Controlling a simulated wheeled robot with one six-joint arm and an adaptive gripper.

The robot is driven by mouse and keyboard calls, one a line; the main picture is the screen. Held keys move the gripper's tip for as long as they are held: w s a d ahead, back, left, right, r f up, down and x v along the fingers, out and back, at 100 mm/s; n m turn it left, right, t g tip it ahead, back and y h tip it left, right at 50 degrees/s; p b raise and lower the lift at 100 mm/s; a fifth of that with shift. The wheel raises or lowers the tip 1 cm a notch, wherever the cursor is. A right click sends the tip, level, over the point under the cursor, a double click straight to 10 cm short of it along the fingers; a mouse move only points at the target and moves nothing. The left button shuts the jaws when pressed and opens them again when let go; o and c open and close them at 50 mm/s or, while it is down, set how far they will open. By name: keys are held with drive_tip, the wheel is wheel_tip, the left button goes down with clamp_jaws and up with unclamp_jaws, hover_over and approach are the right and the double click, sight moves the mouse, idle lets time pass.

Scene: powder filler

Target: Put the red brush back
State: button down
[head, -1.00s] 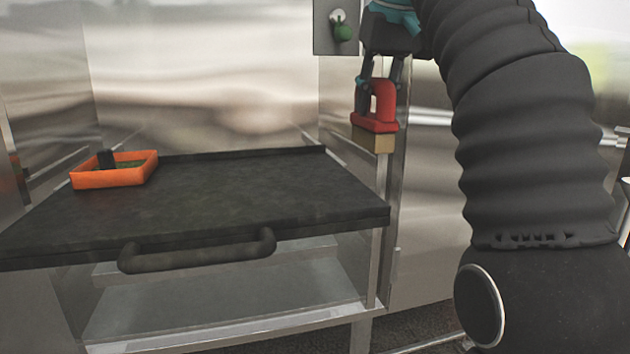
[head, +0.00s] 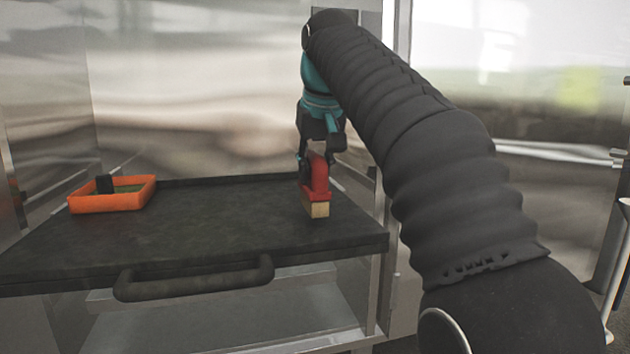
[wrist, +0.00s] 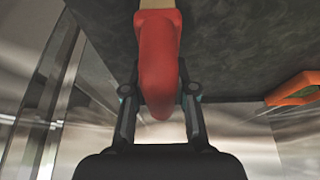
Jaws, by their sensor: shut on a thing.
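The red brush (head: 317,181) has a red handle and a tan bristle block (head: 316,209) pointing down. My gripper (head: 318,165) is shut on its handle and holds it upright over the right part of the dark tabletop (head: 190,222). I cannot tell whether the bristles touch the surface. In the wrist view the red brush (wrist: 158,50) lies between the two fingers of my gripper (wrist: 160,95), with the dark top beyond it.
A dark handle bar (head: 195,281) runs along the front edge. The middle of the top is clear. Metal walls stand behind.

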sight(318, 155)
drive_tip(key=shift+f+b, duration=0.45)
drive_tip(key=shift+f, duration=0.6)
drive_tip(key=shift+f, duration=0.15)
drive_tip(key=c, duration=0.9)
unclamp_jaws()
drive_tip(key=shift+c, duration=0.2)
drive_tip(key=shift+p+v, duration=0.45)
drive_tip(key=shift+v, duration=3.5)
drive_tip(key=shift+w, duration=0.1)
